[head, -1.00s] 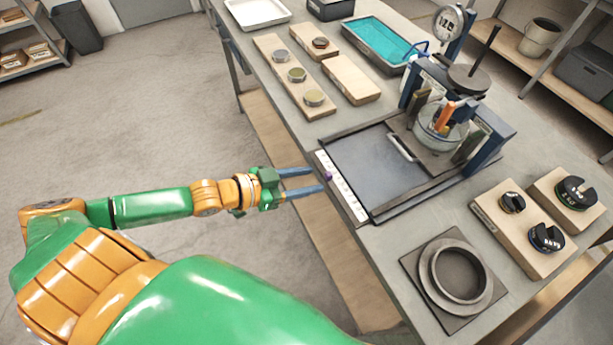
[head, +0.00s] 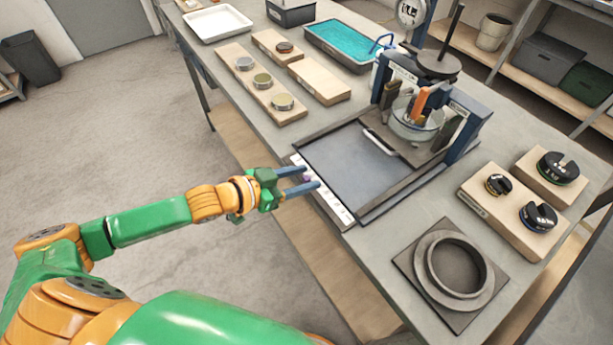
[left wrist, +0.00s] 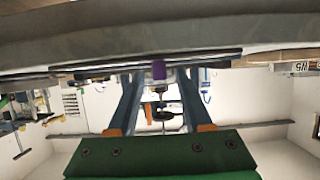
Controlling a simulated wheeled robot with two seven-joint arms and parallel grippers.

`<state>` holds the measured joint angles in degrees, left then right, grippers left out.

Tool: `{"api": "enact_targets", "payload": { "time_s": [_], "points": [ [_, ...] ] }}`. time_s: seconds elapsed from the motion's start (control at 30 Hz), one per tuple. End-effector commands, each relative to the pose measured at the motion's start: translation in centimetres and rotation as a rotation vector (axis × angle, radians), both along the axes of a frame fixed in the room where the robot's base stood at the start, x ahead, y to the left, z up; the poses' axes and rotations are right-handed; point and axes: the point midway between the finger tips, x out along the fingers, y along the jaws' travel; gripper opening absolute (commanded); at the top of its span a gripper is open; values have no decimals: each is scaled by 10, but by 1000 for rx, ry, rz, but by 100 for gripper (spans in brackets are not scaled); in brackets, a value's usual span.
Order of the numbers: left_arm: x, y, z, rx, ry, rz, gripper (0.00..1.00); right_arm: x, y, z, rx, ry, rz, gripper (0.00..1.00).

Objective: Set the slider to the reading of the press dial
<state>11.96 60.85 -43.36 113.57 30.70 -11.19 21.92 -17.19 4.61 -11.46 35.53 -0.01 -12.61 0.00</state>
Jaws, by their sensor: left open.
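The slider is a small purple knob (head: 307,178) on a white marked scale strip (head: 326,200) along the near edge of the press's dark tray. My left gripper (head: 302,180) is open, with its two blue fingers reaching to the strip around the knob. In the left wrist view the purple knob (left wrist: 158,70) shows between the fingertips, with gaps on both sides. The press (head: 425,110) stands behind the tray, and its round dial (head: 411,12) is at the top edge of the head view, partly cut off. Its reading is too small to tell. My right gripper is not in view.
A square plate with a ring (head: 455,265) and wooden blocks with black weights (head: 512,210) lie right of the press. Boards with metal discs (head: 262,85), a white tray (head: 218,23) and a teal-filled tray (head: 350,42) lie at the back left.

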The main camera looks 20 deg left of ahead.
Motion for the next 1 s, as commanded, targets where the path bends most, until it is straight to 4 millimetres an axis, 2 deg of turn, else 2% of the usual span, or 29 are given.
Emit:
{"api": "enact_targets", "payload": {
  "time_s": [0.13,0.4,0.5,0.6,1.0],
  "points": [
    [8,-7,-3,-1,-2,-2,50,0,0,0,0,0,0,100],
    [9,-8,-5,1,0,-3,50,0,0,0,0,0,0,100],
    [9,-8,-5,1,0,-3,23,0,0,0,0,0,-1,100],
    [9,-8,-5,1,0,-3,0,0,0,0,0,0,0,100],
    [9,-8,-5,1,0,-3,0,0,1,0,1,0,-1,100]
  ]
}}
